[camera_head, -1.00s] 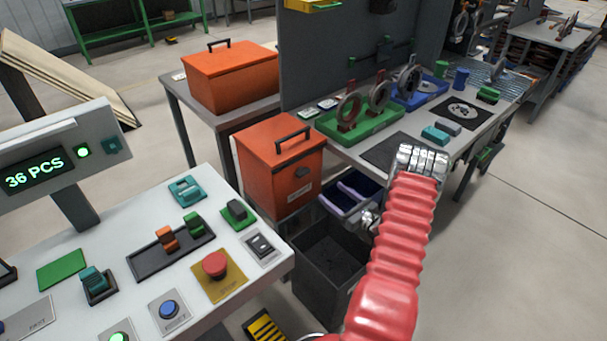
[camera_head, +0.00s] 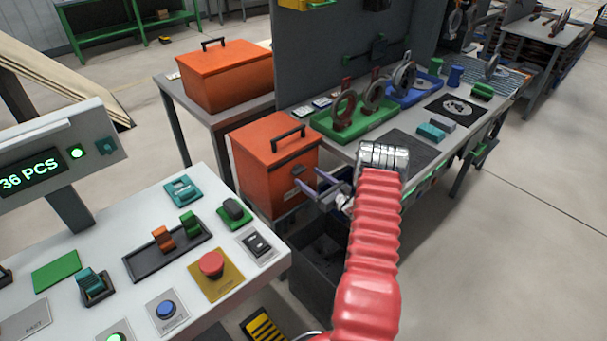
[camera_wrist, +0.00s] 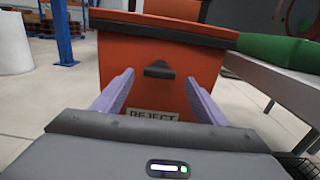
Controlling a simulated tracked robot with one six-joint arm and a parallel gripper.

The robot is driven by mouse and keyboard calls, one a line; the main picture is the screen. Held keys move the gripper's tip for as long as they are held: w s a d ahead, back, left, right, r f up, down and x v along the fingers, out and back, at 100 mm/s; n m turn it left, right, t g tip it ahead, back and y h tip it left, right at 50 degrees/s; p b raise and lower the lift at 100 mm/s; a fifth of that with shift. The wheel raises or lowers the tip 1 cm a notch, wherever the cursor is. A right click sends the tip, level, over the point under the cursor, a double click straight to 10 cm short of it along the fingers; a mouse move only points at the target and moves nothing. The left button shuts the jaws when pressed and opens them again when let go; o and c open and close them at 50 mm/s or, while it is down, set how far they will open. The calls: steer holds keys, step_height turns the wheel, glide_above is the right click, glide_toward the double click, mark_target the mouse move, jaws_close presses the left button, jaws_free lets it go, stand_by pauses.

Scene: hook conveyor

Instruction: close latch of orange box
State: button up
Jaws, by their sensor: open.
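The nearer orange box (camera_head: 265,172) stands between the control desk and the workbench, lid down, with a black handle on top. In the wrist view the orange box (camera_wrist: 199,62) fills the middle, with a dark latch (camera_wrist: 159,70) on its front and a REJECT label (camera_wrist: 153,116) below it. The latch also shows small in the head view (camera_head: 298,170). My gripper (camera_head: 308,184) is open and empty in front of the box. In the wrist view its purple fingers (camera_wrist: 155,88) sit left and right of the latch, apart from it. I cannot tell the latch's exact position.
A second orange box (camera_head: 228,78) stands on a grey table behind. The workbench (camera_head: 438,155) with a green tray (camera_head: 356,128) is to the right. The control desk (camera_head: 135,224) with buttons is at the left, and a dark bin (camera_head: 318,262) is below my arm.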

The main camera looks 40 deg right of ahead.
mark_target(302, 172)
steer(key=shift+w+a, duration=0.1)
steer(key=shift+w, duration=2.05)
steer(key=c, duration=1)
steer(key=shift+c, duration=0.2)
